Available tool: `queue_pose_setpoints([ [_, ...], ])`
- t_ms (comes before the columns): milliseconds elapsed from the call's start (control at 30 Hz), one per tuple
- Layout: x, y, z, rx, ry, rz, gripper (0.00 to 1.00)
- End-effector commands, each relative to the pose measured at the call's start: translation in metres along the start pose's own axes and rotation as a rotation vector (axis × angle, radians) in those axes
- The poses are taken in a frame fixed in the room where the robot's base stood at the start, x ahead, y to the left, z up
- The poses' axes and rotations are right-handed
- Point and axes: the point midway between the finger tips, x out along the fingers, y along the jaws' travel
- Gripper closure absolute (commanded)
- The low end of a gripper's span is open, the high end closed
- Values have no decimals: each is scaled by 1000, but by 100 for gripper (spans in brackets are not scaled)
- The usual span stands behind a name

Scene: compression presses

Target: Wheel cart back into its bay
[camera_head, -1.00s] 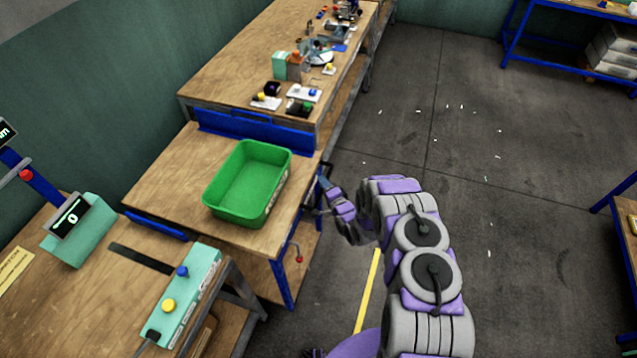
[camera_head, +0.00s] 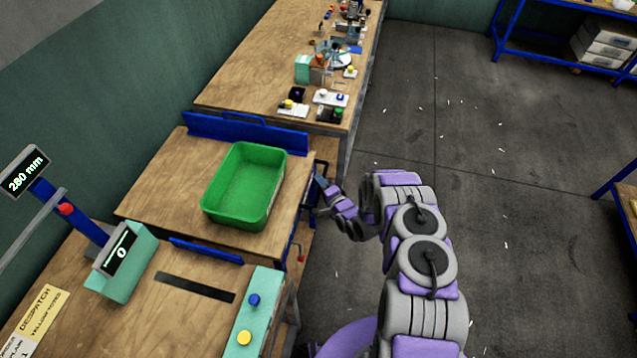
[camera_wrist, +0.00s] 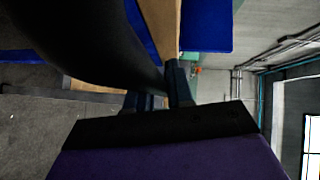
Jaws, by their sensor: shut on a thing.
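The cart (camera_head: 160,185) has a wooden top and blue end rails, and stands between two wooden benches with its far side near the green wall. A green bin (camera_head: 246,187) sits on its top, seemingly empty. My gripper (camera_head: 321,188) is at the cart's right side, shut on the cart's dark handle (camera_head: 322,168). In the wrist view my gripper (camera_wrist: 157,95) is close up, with a thick dark bar, apparently the handle (camera_wrist: 90,45), running to the fingers. The exact grip is partly hidden.
The far bench (camera_head: 240,85) holds several small devices. The near bench (camera_head: 185,325) carries a teal display unit (camera_head: 122,262) and a button box (camera_head: 252,312). Grey floor (camera_head: 470,220) on the right is mostly clear, with small white scraps. A blue-framed rack (camera_head: 560,60) stands behind.

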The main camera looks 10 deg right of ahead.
Motion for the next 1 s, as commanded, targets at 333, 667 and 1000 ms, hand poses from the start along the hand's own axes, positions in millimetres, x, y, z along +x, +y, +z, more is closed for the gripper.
queue_pose_setpoints([
  [333, 0, 3, 13, 1, -23, 8, 100],
  [667, 1, 1, 11, -2, -18, 3, 60],
  [1000, -7, 0, 7, -1, -14, 0, 60],
])
